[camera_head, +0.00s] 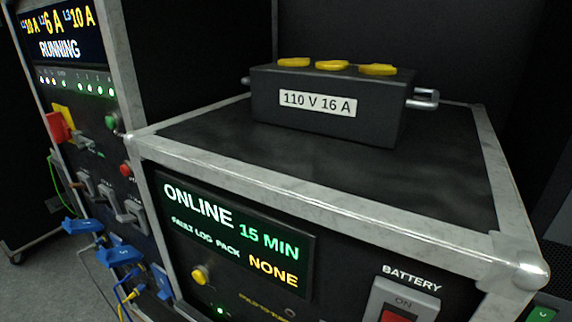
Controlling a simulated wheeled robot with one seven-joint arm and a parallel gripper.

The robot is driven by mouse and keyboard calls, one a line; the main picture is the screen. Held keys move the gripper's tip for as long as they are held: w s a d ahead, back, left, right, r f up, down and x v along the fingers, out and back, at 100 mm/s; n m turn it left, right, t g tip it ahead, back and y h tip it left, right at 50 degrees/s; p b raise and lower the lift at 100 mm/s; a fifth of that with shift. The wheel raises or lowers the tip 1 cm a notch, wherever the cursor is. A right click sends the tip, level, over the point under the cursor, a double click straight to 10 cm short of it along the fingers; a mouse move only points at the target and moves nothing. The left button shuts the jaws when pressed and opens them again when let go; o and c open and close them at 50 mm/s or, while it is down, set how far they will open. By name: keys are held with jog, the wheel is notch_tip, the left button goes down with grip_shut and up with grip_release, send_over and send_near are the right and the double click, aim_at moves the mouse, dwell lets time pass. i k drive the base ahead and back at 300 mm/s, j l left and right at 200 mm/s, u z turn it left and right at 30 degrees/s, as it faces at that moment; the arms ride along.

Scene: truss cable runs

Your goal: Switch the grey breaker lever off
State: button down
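Several grey breaker levers sit in a row on the left rack's panel, seen at a steep angle. One grey lever (132,211) is at the right end of the row, another (106,191) is in the middle, and another (85,183) is at the left. They are small in the picture, and I cannot tell whether each is up or down. The display (62,35) above them reads RUNNING, with green lamps lit below it. My gripper is not in view.
A flight case (300,185) fills the right, with an ONLINE display (235,232) and a BATTERY switch (404,300) marked ON. A black 110 V 16 A box (330,120) stands on it. A red-and-yellow switch (58,126) and blue connectors (120,254) are on the left rack.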

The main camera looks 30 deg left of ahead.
aim_at(124, 218)
jog(key=u, duration=1.45)
